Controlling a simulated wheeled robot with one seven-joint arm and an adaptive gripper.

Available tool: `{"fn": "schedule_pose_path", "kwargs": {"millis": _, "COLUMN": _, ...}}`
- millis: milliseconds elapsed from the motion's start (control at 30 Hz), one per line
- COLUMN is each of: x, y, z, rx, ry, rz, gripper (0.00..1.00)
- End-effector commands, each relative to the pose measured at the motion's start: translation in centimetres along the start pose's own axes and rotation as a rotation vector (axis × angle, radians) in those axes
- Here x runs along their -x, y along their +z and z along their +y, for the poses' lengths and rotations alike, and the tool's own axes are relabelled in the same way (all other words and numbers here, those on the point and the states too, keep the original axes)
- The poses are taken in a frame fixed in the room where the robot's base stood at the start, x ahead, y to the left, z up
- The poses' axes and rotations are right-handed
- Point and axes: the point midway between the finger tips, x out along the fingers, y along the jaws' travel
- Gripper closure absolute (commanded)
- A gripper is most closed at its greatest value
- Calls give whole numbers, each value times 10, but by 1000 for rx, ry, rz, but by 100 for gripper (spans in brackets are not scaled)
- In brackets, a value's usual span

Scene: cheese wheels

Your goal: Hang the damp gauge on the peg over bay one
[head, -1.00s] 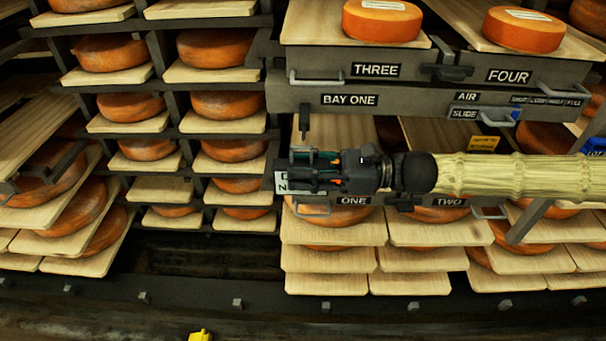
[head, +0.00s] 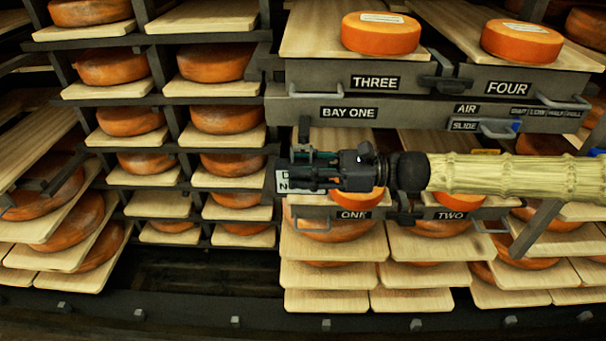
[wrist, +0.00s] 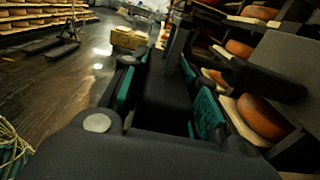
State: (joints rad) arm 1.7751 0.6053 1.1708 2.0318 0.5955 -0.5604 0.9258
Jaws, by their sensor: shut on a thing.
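My gripper (head: 305,172) is shut on a dark piece between its green-padded fingers, also in the wrist view (wrist: 165,105). A white plate with partly hidden lettering, apparently the damp gauge (head: 283,183), shows at the fingertips in the head view. The fingers cover much of it. A dark upright piece, apparently the peg (head: 304,130), is just below the left end of the BAY ONE beam (head: 400,112). The gripper is directly below it in the picture. I cannot tell whether they touch. A dark rounded bar (wrist: 265,80) crosses the right of the wrist view; I cannot tell what it is.
Drawers marked ONE (head: 352,215) and TWO (head: 452,215) are behind and below my arm. Orange cheese wheels (head: 380,33) on boards are above the beam. More cheese racks (head: 222,118) stand at left. The wrist view shows open floor (wrist: 75,90) at left.

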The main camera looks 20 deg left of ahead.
Motion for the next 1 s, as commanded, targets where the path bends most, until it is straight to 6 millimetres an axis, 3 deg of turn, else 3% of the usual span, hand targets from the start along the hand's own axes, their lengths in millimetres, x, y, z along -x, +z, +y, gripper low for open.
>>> {"fn": "schedule_pose_path", "kwargs": {"millis": 500, "x": 0, "y": -3, "z": -23, "rx": 0, "ry": 0, "rz": 0, "gripper": 98}}
{"fn": "schedule_pose_path", "kwargs": {"millis": 1000, "x": 0, "y": -13, "z": -33, "rx": 1, "ry": 0, "rz": 0, "gripper": 98}}
